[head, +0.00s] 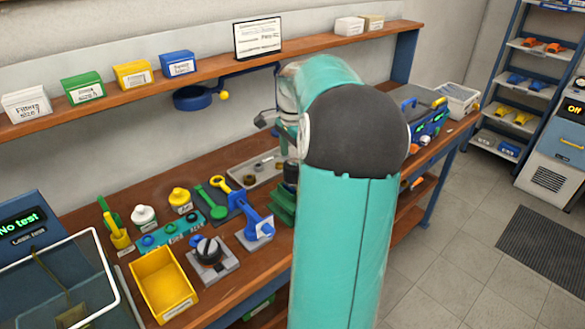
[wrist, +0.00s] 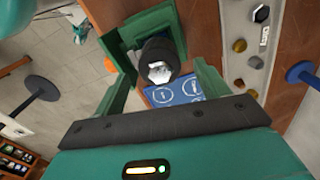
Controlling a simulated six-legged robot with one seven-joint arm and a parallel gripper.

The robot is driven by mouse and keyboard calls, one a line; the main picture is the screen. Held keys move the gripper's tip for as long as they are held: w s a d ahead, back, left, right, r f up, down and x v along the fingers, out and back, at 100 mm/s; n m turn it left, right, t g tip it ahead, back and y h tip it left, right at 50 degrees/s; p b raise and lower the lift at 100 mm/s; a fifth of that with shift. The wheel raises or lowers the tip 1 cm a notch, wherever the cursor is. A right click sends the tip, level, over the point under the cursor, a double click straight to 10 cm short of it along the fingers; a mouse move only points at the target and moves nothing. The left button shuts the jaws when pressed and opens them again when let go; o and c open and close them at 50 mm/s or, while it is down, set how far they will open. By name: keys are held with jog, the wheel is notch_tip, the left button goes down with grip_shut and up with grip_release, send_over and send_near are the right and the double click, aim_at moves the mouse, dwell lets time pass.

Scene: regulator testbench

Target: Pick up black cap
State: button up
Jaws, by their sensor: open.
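The black cap (wrist: 158,60) is in the wrist view, a dark round piece with a pale, faceted middle. It sits at a green fixture (wrist: 118,42), above or beside a blue plate with white circles (wrist: 182,90). My gripper (wrist: 166,78) is open, its green fingers to the left and right of the cap. The cap lies between or just beyond the fingertips; I see no clear contact. In the head view, part of the green fixture (head: 282,207) shows beside my arm, which hides the cap and most of the gripper.
A grey tray (wrist: 234,65) with several small metal parts lies right of the cap. The bench also holds a yellow bin (head: 162,284), a grey block with a black knob (head: 208,257), a blue tool (head: 258,222) and bottles. A shelf (head: 200,78) with labelled boxes runs above.

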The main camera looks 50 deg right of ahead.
notch_tip(320, 180, down, 4)
jog(key=shift+f, duration=0.15)
jog(key=c, duration=1.1)
jog(key=shift+o, duration=0.2)
